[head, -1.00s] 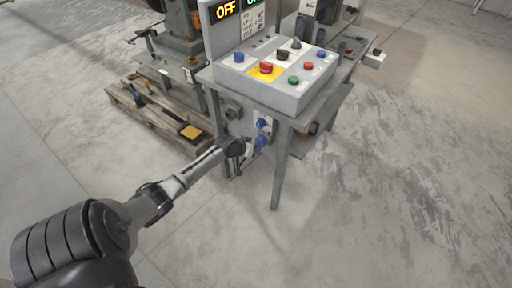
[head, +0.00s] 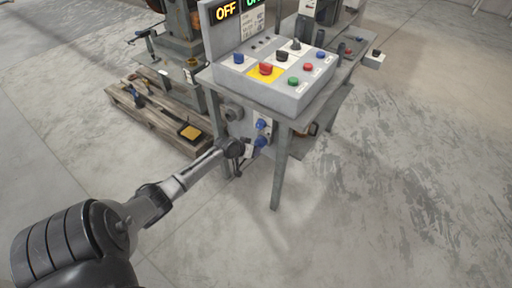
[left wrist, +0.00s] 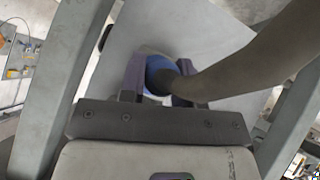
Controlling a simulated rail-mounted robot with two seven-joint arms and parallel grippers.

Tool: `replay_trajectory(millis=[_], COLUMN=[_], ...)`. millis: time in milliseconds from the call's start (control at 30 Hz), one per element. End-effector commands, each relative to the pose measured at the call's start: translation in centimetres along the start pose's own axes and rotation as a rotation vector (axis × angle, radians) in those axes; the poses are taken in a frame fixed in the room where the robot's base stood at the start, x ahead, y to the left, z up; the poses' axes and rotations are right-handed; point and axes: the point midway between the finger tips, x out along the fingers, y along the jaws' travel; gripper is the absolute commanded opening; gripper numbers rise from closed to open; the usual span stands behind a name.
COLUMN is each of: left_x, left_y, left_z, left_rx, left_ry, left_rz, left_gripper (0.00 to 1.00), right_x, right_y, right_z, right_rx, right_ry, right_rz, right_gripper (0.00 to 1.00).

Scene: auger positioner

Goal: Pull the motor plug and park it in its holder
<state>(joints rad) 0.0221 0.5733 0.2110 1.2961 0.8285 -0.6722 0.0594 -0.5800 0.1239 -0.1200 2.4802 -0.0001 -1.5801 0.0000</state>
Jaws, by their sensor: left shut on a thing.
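The motor plug (left wrist: 158,75) is blue, with a thick dark cable (left wrist: 250,60) running off to the upper right in the left wrist view. My left gripper (left wrist: 155,88) is shut on it, with one finger on each side. In the head view the gripper (head: 251,148) is at the side panel under the control table, and the blue plug (head: 261,141) shows just beyond it. A second blue fitting (head: 262,124) sits right above on the panel. I cannot tell whether the plug is still seated, nor which fitting is the holder. My right gripper is not in view.
The control box (head: 290,95) with coloured buttons and an OFF sign (head: 226,11) stands on the table above. A table leg (head: 280,170) stands just right of the gripper. A wooden pallet (head: 160,125) lies to the left. The floor in front is clear.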

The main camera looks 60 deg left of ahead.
Motion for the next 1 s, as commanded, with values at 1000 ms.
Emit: replay_trajectory(millis=[1000], left_x=[-2.2], left_y=[0.1], left_z=[1.9], left_rx=[0.000], left_ry=[0.002], left_rz=[0.001], left_gripper=[0.02], right_x=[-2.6], right_y=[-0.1], right_z=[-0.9], right_rx=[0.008], right_ry=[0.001], right_rz=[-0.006], right_gripper=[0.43])
